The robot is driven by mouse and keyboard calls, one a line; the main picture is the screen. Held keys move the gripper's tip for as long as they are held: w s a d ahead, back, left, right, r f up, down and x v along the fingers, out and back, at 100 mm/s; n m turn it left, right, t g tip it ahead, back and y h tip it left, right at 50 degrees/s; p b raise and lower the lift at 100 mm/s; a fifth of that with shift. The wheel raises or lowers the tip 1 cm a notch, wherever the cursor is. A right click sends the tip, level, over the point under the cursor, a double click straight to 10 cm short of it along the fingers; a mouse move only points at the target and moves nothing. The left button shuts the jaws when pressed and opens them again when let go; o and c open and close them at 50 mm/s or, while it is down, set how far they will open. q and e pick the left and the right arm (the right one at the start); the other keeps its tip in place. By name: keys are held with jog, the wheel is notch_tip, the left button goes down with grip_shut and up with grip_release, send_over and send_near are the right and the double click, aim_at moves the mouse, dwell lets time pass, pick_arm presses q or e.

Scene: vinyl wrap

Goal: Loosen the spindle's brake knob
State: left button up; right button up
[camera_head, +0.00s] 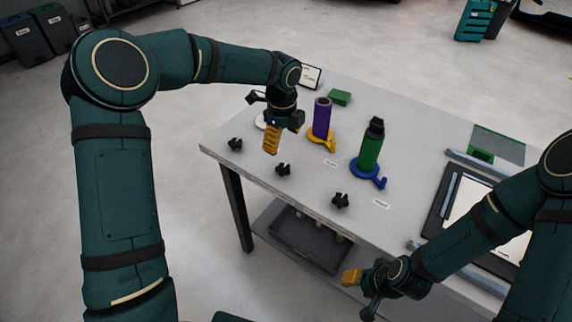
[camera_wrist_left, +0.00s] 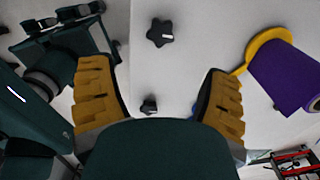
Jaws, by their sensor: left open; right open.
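A green roll (camera_head: 369,152) stands upright on a blue spindle base (camera_head: 366,176), with a black knob (camera_head: 376,127) on its top. A purple roll (camera_head: 322,118) stands on a yellow base (camera_head: 320,138); both show in the left wrist view, purple roll (camera_wrist_left: 287,77) and yellow base (camera_wrist_left: 262,42). Black star knobs lie on the table: left (camera_head: 235,144), middle (camera_head: 283,169) and right (camera_head: 341,200). My left gripper (camera_head: 272,138) is open and empty above the table, left of the purple roll; its fingers (camera_wrist_left: 162,78) are wide apart. My right gripper (camera_head: 357,285) is open, low before the table's front edge.
A white round piece (camera_head: 260,122) is partly hidden behind my left gripper. A green block (camera_head: 339,97) and a small sign (camera_head: 311,76) are at the back. A dark framed panel (camera_head: 437,212) lies at the right. Small labels lie near the bases.

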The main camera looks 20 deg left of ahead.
aim_at(283, 167)
pick_arm(q)
notch_tip(283, 167, down, 12)
jog(key=shift+w+r+b, duration=0.1)
jog(key=shift+r+b, duration=0.15)
jog(key=shift+b, duration=0.6)
jog(key=c, duration=1.2)
